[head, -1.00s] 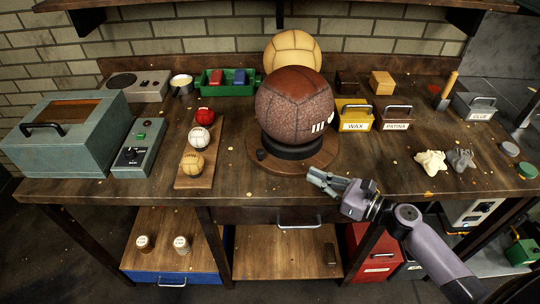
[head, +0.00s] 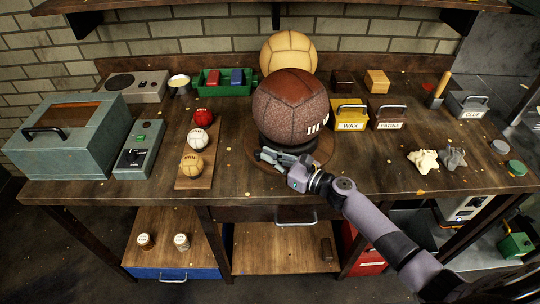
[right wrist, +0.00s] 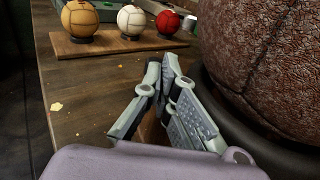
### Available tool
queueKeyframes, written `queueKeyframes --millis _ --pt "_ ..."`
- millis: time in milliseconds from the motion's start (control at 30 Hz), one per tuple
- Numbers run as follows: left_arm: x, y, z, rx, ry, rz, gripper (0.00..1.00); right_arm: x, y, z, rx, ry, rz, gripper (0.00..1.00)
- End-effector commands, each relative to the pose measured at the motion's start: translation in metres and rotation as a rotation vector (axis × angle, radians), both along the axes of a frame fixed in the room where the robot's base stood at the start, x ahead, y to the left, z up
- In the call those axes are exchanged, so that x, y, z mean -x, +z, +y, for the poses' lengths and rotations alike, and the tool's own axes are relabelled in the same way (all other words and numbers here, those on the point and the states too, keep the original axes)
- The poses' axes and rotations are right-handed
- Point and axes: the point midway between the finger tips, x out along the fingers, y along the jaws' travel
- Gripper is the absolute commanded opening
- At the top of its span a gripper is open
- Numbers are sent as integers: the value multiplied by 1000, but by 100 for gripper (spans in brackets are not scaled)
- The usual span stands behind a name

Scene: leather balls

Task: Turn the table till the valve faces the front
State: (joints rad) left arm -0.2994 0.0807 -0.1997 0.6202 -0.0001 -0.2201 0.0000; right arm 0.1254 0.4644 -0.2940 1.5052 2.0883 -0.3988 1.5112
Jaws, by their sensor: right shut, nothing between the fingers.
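A big brown leather ball (head: 290,100) sits in a black ring on a round wooden turntable (head: 326,158) near the table's front edge. White lacing (head: 318,124) shows on the ball's right side; I cannot make out a valve. My right gripper (head: 262,154) is shut and empty, low at the turntable's front left, its fingers pointing left. In the right wrist view the gripper (right wrist: 168,62) is just left of the ball (right wrist: 275,50) and the black ring (right wrist: 225,95). Whether it touches the turntable, I cannot tell. The turntable's front is partly hidden by it. My left gripper is out of view.
Small tan, white and red balls stand on a wooden board (head: 184,182) to the left. A tan ball (head: 289,52) is behind the big one. Yellow WAX (head: 350,116) and brown PATINA boxes stand right. Bare tabletop (head: 235,165) lies between board and turntable.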

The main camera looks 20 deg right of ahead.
Motion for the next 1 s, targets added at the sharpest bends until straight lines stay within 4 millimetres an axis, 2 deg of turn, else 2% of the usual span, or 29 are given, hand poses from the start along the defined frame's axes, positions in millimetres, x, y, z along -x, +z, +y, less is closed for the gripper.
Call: queueKeyframes --millis 567,1000 --pt "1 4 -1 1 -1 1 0 -2 1 3 -1 -31 1 0" --pt "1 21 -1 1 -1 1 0 -20 1 19 -4 -212 1 0"
